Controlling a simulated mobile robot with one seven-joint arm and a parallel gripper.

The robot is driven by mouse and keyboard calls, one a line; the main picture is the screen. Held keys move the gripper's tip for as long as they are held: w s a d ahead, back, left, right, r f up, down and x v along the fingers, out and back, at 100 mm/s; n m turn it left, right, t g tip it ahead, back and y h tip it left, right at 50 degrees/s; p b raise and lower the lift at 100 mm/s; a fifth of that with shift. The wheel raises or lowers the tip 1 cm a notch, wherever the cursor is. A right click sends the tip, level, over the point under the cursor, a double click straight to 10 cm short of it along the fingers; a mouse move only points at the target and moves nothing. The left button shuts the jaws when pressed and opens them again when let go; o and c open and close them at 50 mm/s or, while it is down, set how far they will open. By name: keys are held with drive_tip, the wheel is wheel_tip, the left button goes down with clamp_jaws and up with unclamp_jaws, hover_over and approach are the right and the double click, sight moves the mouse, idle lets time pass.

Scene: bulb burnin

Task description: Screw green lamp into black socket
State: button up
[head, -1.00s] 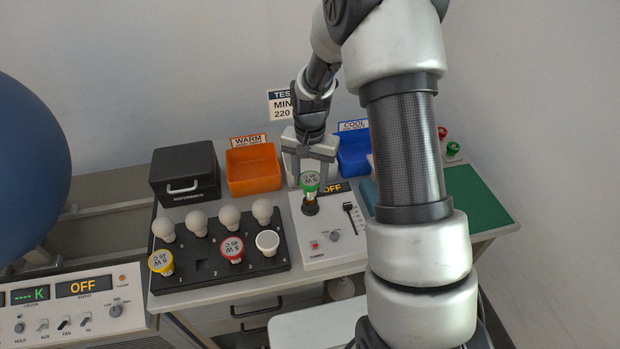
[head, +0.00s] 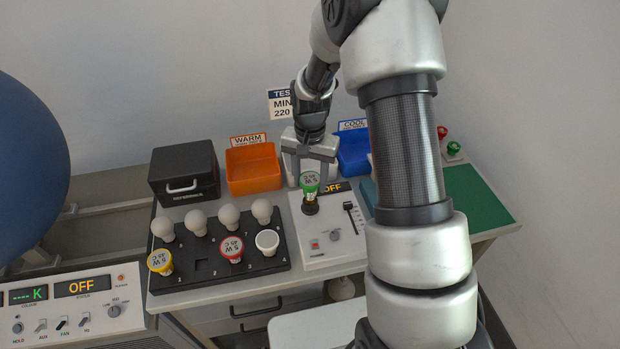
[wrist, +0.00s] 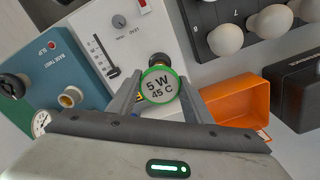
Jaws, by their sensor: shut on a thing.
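The green lamp (head: 309,184) stands upright at the black socket (head: 310,208) on the white dimmer box, its base down at the socket. In the wrist view the lamp (wrist: 159,87) shows its face, marked 5 W 45 C, with a green rim. My gripper (head: 309,168) is shut on the green lamp, one finger on each side of it. In the wrist view the black socket (wrist: 160,57) shows partly behind the lamp. How deep the lamp's base sits is hidden.
A black rack (head: 203,267) with white, yellow and red lamps stands left of the dimmer box (head: 335,240), whose display reads OFF. An orange WARM bin (head: 252,170) and a blue COOL bin (head: 354,155) stand behind. A green mat (head: 478,200) at right is clear.

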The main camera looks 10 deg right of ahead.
drive_tip(key=shift+f+b, duration=0.6)
drive_tip(key=shift+f, duration=0.3)
drive_tip(key=o, duration=1.1)
drive_tip(key=shift+o, duration=0.2)
drive_tip(key=shift+r, duration=0.1)
wheel_tip(320, 180, up, 17)
drive_tip(key=shift+f, duration=0.1)
drive_tip(key=s+f+n+t+b, duration=0.4)
drive_tip(key=s+f+b, duration=0.1)
drive_tip(key=b, duration=0.8)
drive_tip(key=shift+h, duration=0.3)
drive_tip(key=b+x, duration=0.1)
drive_tip(key=x, duration=0.4)
drive_tip(key=b+x, duration=0.1)
drive_tip(key=x, duration=0.5)
drive_tip(key=b+x, duration=0.1)
drive_tip(key=x, duration=0.5)
drive_tip(key=shift+w+a, duration=0.3)
drive_tip(key=shift+w, duration=0.2)
